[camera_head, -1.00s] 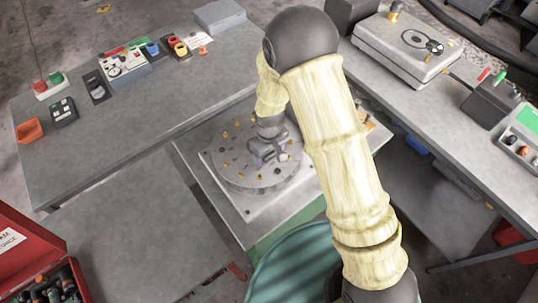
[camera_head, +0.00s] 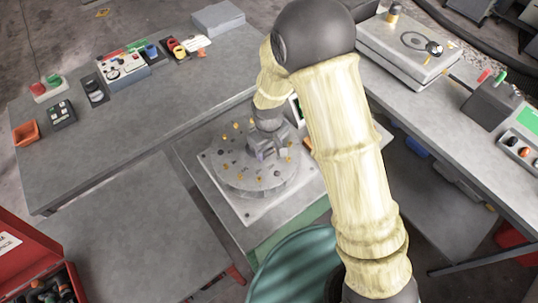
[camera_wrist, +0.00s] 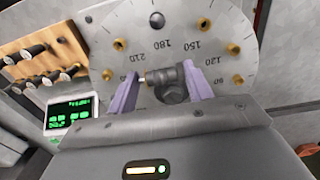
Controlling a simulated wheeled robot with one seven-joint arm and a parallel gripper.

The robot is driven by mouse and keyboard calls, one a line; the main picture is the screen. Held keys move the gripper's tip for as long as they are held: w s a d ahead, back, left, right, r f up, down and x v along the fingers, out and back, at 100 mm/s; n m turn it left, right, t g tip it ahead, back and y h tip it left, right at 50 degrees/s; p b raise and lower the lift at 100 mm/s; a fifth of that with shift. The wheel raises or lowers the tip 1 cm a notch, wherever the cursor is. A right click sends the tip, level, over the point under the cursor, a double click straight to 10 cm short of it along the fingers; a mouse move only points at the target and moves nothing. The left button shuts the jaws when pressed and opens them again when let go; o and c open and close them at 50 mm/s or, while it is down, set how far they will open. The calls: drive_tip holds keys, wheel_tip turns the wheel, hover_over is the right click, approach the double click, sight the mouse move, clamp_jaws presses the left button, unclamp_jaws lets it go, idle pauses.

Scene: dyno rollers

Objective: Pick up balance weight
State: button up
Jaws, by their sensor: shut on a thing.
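My gripper (camera_wrist: 162,86) has two lavender fingers, shut on a small dark grey balance weight (camera_wrist: 172,92) with a brass-coloured end. In the wrist view the weight sits between the fingers, in front of a round grey disc (camera_wrist: 185,28) marked with degree numbers and brass pegs. In the head view my gripper (camera_head: 264,150) is over the disc (camera_head: 245,185), which lies on a square plate on a bench. The weight cannot be made out there, and my arm hides the disc's right side. I cannot tell how much gap is under the weight.
In the wrist view, a wooden rack (camera_wrist: 48,58) with dark-handled tools and a green-lit display (camera_wrist: 70,115) stand left of the disc. A bench with boxes and switches (camera_head: 122,68) is at left, another bench with a flat case (camera_head: 410,48) at right. A red toolbox (camera_head: 30,250) is lower left.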

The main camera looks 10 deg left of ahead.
sight(269, 151)
wheel_tip(269, 151, up, 6)
drive_tip(key=shift+r+b, duration=0.15)
drive_tip(key=shift+b, duration=0.5)
